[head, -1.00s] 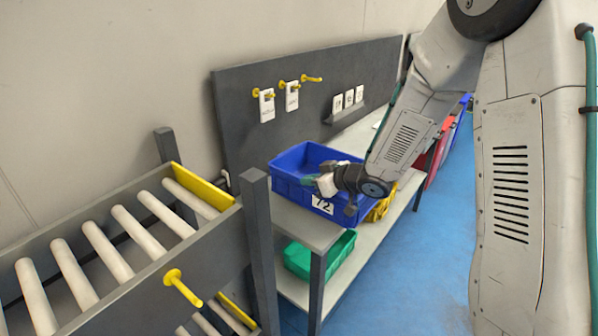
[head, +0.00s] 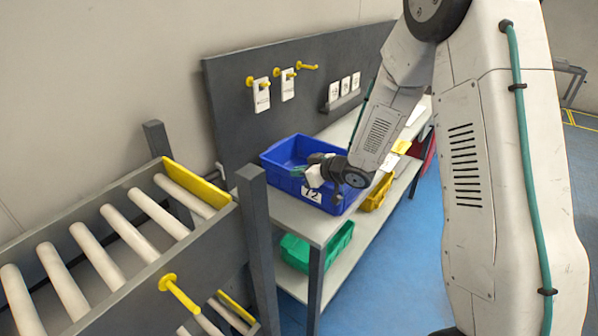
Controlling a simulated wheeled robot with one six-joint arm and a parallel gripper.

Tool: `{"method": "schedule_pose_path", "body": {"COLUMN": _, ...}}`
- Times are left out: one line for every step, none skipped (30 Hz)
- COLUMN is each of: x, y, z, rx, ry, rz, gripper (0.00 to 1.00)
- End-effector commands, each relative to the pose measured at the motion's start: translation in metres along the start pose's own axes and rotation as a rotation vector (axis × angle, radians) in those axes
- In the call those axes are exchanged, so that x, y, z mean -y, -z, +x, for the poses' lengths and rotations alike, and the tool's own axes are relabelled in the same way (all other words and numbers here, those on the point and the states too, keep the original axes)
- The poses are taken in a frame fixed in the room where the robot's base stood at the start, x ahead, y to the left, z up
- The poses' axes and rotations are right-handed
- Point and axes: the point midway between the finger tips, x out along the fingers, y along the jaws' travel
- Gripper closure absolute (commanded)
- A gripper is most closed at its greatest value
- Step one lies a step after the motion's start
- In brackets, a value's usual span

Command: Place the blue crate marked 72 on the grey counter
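The blue crate marked 72 (head: 282,172) sits upright on the grey counter (head: 283,208), near the counter's near end. Its white 72 label shows on the wall facing me, partly covered by my gripper. My gripper (head: 313,180) is at the crate's near side, overlapping its rim and label in the view. My arm comes down to it from the upper right. The fingers are small and partly hidden, so I cannot tell whether they grip the crate wall.
A roller rack (head: 100,240) with a protruding yellow peg (head: 180,295) stands at the left. A green crate (head: 297,252) is on the shelf below the counter. A yellow bin (head: 377,194) sits beyond the blue crate. A dark board (head: 228,95) backs the counter. Blue floor is open at the right.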

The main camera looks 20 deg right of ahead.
Motion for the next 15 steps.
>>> {"method": "schedule_pose_path", "body": {"x": -0.0004, "y": 0.0004, "z": -0.0001, "rx": -0.001, "ry": 0.0, "rz": -0.001, "gripper": 1.0}}
{"method": "schedule_pose_path", "body": {"x": -0.0005, "y": -0.0001, "z": 0.0, "rx": -0.001, "ry": 0.0, "rz": -0.001, "gripper": 1.0}}
{"method": "schedule_pose_path", "body": {"x": -0.0007, "y": -0.0012, "z": 0.0004, "rx": -0.001, "ry": -0.001, "rz": 0.0, "gripper": 1.0}}
{"method": "schedule_pose_path", "body": {"x": -0.0009, "y": -0.0021, "z": 0.0007, "rx": -0.001, "ry": -0.001, "rz": 0.0, "gripper": 1.0}}
{"method": "schedule_pose_path", "body": {"x": -0.001, "y": -0.0029, "z": 0.0009, "rx": -0.001, "ry": -0.001, "rz": 0.0, "gripper": 1.0}}
{"method": "schedule_pose_path", "body": {"x": -0.0011, "y": -0.0034, "z": 0.0007, "rx": 0.0, "ry": -0.001, "rz": 0.0, "gripper": 0.88}}
{"method": "schedule_pose_path", "body": {"x": -0.0012, "y": -0.0034, "z": 0.0006, "rx": 0.0, "ry": -0.001, "rz": 0.0, "gripper": 0.8}}
{"method": "schedule_pose_path", "body": {"x": -0.0013, "y": -0.0034, "z": 0.0005, "rx": 0.0, "ry": -0.002, "rz": 0.001, "gripper": 0.75}}
{"method": "schedule_pose_path", "body": {"x": -0.0014, "y": -0.0035, "z": 0.0004, "rx": 0.0, "ry": -0.002, "rz": 0.001, "gripper": 0.75}}
{"method": "schedule_pose_path", "body": {"x": -0.0015, "y": -0.0035, "z": 0.0003, "rx": 0.0, "ry": -0.002, "rz": 0.001, "gripper": 0.75}}
{"method": "schedule_pose_path", "body": {"x": -0.0016, "y": -0.0035, "z": 0.0003, "rx": 0.0, "ry": -0.002, "rz": 0.001, "gripper": 0.75}}
{"method": "schedule_pose_path", "body": {"x": -0.0017, "y": -0.0036, "z": 0.0002, "rx": 0.0, "ry": -0.002, "rz": 0.001, "gripper": 0.75}}
{"method": "schedule_pose_path", "body": {"x": -0.0018, "y": -0.0036, "z": 0.0001, "rx": 0.0, "ry": -0.002, "rz": 0.001, "gripper": 0.75}}
{"method": "schedule_pose_path", "body": {"x": -0.0018, "y": -0.0037, "z": 0.0001, "rx": 0.0, "ry": -0.002, "rz": 0.001, "gripper": 0.75}}
{"method": "schedule_pose_path", "body": {"x": -0.0019, "y": -0.0035, "z": 0.0, "rx": 0.0, "ry": -0.002, "rz": 0.001, "gripper": 0.75}}
